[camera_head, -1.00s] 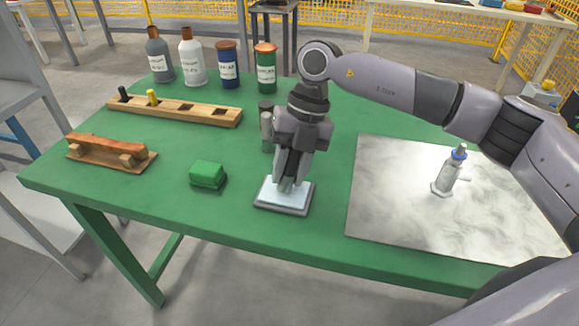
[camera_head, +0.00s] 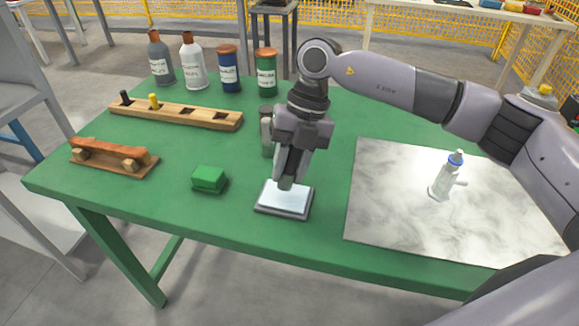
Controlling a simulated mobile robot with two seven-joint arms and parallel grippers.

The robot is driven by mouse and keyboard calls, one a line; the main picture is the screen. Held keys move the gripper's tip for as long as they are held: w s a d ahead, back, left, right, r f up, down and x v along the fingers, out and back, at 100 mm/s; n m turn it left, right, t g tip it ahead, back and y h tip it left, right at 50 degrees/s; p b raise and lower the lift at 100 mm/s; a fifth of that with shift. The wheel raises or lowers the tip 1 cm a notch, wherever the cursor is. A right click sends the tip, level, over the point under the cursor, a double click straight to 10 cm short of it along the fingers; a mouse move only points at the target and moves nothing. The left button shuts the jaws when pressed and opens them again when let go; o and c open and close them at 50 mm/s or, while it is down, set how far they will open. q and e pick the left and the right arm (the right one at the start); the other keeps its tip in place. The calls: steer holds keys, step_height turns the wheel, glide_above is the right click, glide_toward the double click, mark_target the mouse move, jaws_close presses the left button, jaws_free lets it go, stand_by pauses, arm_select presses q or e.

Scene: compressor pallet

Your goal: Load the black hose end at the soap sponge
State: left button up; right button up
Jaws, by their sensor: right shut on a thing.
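My right gripper (camera_head: 289,178) points down over the pale pad (camera_head: 296,201), which looks like the soap sponge and lies in a shallow grey tray. The gripper is shut on a small dark piece (camera_head: 286,184), which looks like the black hose end. The fingers hide most of it. Its tip is at the far part of the pad, and I cannot tell whether it touches. A wooden rack (camera_head: 172,113) at the back left holds a black peg (camera_head: 126,98) and a yellow peg (camera_head: 154,101), beside two empty square holes. My left gripper is out of view.
A green block (camera_head: 209,178) sits left of the tray. A wooden holder (camera_head: 112,157) is at the far left. Several bottles (camera_head: 193,62) stand at the back. A marble-look board (camera_head: 400,205) on the right carries a white blue-topped bottle (camera_head: 447,176).

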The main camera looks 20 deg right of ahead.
mark_target(290, 153)
steer(key=shift+r+p, duration=1.75)
steer(key=shift+r, duration=0.9)
steer(key=shift+f, duration=0.1)
